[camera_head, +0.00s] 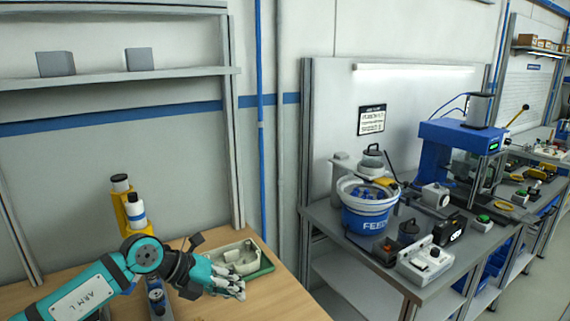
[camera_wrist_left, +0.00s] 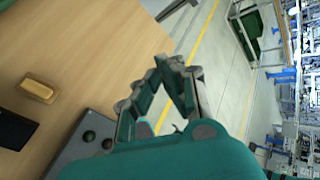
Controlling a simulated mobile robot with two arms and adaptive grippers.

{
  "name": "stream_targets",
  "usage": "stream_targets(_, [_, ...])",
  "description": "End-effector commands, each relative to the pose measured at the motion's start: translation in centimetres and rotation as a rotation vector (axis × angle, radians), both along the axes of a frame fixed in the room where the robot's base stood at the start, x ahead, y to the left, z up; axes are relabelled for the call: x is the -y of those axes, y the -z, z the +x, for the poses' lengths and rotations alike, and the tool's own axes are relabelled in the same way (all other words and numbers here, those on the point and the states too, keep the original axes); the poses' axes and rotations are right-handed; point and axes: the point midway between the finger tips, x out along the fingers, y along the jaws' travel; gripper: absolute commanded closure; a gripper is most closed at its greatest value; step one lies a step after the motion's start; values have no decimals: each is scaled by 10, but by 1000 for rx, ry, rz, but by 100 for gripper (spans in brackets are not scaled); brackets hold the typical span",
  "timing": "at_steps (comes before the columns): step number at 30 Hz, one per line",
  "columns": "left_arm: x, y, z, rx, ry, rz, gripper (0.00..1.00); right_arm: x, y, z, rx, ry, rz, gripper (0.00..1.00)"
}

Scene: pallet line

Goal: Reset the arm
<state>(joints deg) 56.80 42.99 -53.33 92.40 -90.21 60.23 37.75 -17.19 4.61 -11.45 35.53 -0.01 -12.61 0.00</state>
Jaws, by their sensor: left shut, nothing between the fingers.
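My left arm comes in from the lower left in the head view, teal with a dark wrist. My left gripper (camera_head: 232,288) is shut and empty, over the wooden table (camera_head: 288,300) at its right part. It also shows in the left wrist view (camera_wrist_left: 170,72), fingertips close together, with table and floor behind it. A grey-white housing in a green tray (camera_head: 264,268) lies just behind the gripper; I cannot tell whether they touch. My right gripper is not in view.
A yellow holder with a bottle (camera_head: 135,213) stands behind the arm. A grey workbench (camera_head: 345,232) to the right carries a blue feeder bowl (camera_head: 368,213) and a blue press (camera_head: 462,145). In the wrist view, a yellow block (camera_wrist_left: 38,90) lies on the table.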

Motion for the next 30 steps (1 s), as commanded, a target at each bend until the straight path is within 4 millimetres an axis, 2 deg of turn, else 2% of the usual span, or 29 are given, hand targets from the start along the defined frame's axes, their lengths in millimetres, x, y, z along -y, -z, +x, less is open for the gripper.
stream_targets(1, [39,-5,-15,11,30,-158,100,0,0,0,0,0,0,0])
stream_targets(3, [82,-27,-32,32,27,-404,100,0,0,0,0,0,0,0])
stream_targets(6, [111,-65,-46,41,-58,-741,100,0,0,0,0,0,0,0])
stream_targets(8, [113,-85,-49,33,-151,-928,100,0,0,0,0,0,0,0])
stream_targets(10, [102,-101,-48,8,-297,-1124,100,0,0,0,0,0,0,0])
stream_targets(13, [66,-102,-41,-50,-570,-1349,100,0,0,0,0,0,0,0])
stream_targets(14, [53,-96,-39,-74,-664,-1401,100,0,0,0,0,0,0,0])
stream_targets(17, [5,-61,-41,-174,-1006,-1519,100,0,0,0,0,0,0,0])
stream_targets(18, [-14,-39,-46,-223,-1153,-1540,100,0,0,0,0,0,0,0])
stream_targets(20, [-39,-3,-60,-307,-1371,-1539,100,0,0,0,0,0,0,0])
stream_targets(21, [-52,22,-73,-364,-1507,-1522,100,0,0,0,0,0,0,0])
stream_targets(23, [-69,57,-96,-453,-1697,-1473,100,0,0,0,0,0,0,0])
stream_targets(24, [-77,79,-115,-511,-1810,-1430,100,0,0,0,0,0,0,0])
stream_targets(27, [-89,123,-161,-647,-2038,-1302,100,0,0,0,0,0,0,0])
stream_targets(30, [-94,152,-202,-758,-2194,-1175,100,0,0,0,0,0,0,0])
